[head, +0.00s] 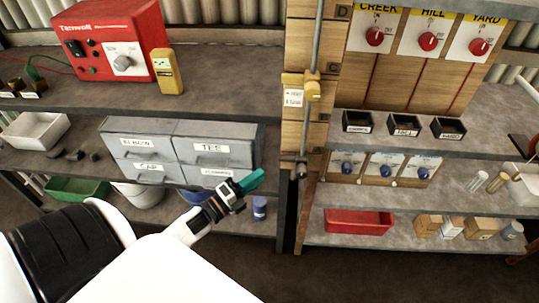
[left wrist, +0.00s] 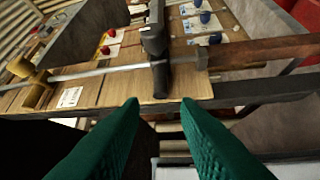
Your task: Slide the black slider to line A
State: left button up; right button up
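A metal rod (head: 316,45) runs down a wooden board (head: 299,60) marked with horizontal lines. A dark block with a knob, seemingly the black slider (head: 301,168), sits low on the rod; it shows larger in the left wrist view (left wrist: 156,45). A brass-coloured block (head: 312,86) sits higher on the rod, beside a small white label (head: 293,97). A letter D (head: 342,12) shows near the top; I cannot make out an A. My left gripper (head: 252,181), with teal fingers, is left of and apart from the dark block. In the left wrist view its fingers (left wrist: 160,103) are parted and empty.
Grey drawers (head: 180,150) and a blue bottle (head: 260,208) are near my left gripper. A shelf with small black bins (head: 405,125) stands right of the board. A red tray (head: 358,222) is on the lower shelf. A red box (head: 112,40) stands at upper left.

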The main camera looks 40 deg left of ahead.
pick_arm(q)
jog(key=shift+v, duration=1.45)
jog(key=s+d+f+n+g+y+p, duration=0.1)
jog(key=s+f+n+g+y, duration=0.2)
jog(key=f, duration=0.5)
jog(key=s+f+n+g+p, duration=0.1)
jog(key=s+f+n+g, duration=0.15)
jog(key=f+n, duration=0.4)
jog(key=s+d+f+n+g+y+p, duration=0.1)
jog(key=s+f+n+g+y, duration=0.15)
jog(key=f, duration=0.75)
jog(key=s+d+f+n+g, duration=0.2)
jog(key=s+f, duration=0.3)
jog(key=s, duration=0.3)
jog(key=s+d+f+n+g+p, duration=0.1)
jog(key=s+d+f+n+g, duration=0.2)
jog(key=s, duration=0.5)
jog(key=s+d+f+n+g, duration=0.3)
jog(key=s+d+f+g, duration=0.2)
jog(key=s, duration=0.4)
jog(key=shift+f+h+p, duration=0.35)
jog(key=shift+f, duration=0.45)
